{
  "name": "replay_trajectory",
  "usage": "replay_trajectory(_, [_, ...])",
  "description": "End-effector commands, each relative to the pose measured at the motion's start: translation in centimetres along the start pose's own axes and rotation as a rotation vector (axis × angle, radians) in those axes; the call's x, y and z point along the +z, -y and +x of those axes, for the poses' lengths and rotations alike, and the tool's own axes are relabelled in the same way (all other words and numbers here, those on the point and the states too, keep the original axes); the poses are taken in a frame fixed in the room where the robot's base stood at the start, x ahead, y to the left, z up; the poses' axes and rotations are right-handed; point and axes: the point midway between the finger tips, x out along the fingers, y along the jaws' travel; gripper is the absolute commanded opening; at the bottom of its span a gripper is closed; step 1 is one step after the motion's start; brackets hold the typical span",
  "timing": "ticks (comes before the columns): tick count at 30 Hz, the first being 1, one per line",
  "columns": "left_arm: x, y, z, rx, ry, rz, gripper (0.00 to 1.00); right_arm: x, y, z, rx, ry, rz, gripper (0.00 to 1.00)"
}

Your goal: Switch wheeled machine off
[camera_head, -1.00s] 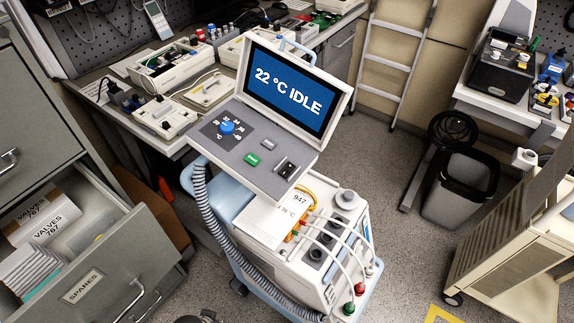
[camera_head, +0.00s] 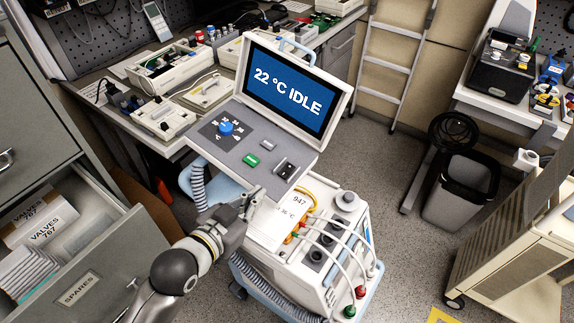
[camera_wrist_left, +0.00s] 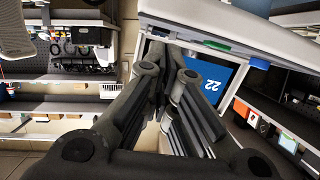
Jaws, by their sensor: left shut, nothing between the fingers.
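The wheeled machine (camera_head: 322,255) stands mid-floor with a raised, tilted control panel (camera_head: 225,150). The panel carries a blue dial (camera_head: 226,128), a green button (camera_head: 252,160), a grey button (camera_head: 268,145) and a black rocker switch (camera_head: 286,168). Its screen (camera_head: 290,90) reads "22 °C IDLE"; part of the blue screen also shows in the left wrist view (camera_wrist_left: 212,82). My left gripper (camera_head: 256,192) is at the panel's lower front edge, below the rocker switch, shut and empty. In the left wrist view its fingers (camera_wrist_left: 168,70) are together in front of the screen. Whether it touches the panel I cannot tell.
An open cabinet drawer (camera_head: 115,260) with boxes is at the left. A workbench (camera_head: 130,75) with devices stands behind. A grey bin (camera_head: 458,190) and a beige cart (camera_head: 510,245) are at the right. Tubes and a hose hang on the machine. Floor between machine and bin is clear.

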Motion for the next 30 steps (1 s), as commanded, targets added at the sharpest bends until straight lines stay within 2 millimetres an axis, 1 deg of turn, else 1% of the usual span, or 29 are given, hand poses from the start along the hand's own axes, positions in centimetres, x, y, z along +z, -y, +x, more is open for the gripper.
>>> replay_trajectory(1, [-1.2,0.0,0.4,0.008,-0.047,0.019,0.00,0.0,0.0,0.0,0.000,0.001,0.000,0.40])
replay_trajectory(3, [-2.6,-0.1,0.7,0.015,-0.105,0.034,0.00,0.0,0.0,0.0,0.000,0.001,0.000,0.40])
replay_trajectory(6, [-4.0,-0.2,0.9,0.023,-0.161,0.049,0.00,0.1,0.1,0.0,-0.001,0.001,0.000,0.40])
replay_trajectory(9, [-4.7,-0.2,1.0,0.027,-0.190,0.056,0.00,0.1,0.1,0.0,-0.001,0.001,0.000,0.40])
replay_trajectory(20, [-4.8,-0.3,1.0,0.027,-0.199,0.057,0.00,0.1,0.2,0.0,-0.003,0.001,0.001,0.40])
replay_trajectory(23, [-4.9,-0.2,1.3,0.027,-0.198,0.057,0.00,0.0,0.3,-0.1,-0.003,0.001,0.001,0.40])
replay_trajectory(26, [-5.2,-0.2,2.1,0.026,-0.200,0.056,0.00,0.0,0.3,-0.3,-0.003,0.001,0.001,0.40])
replay_trajectory(30, [-5.8,-0.3,4.3,0.026,-0.200,0.055,0.00,0.0,0.2,-0.9,-0.003,0.001,0.002,0.40])
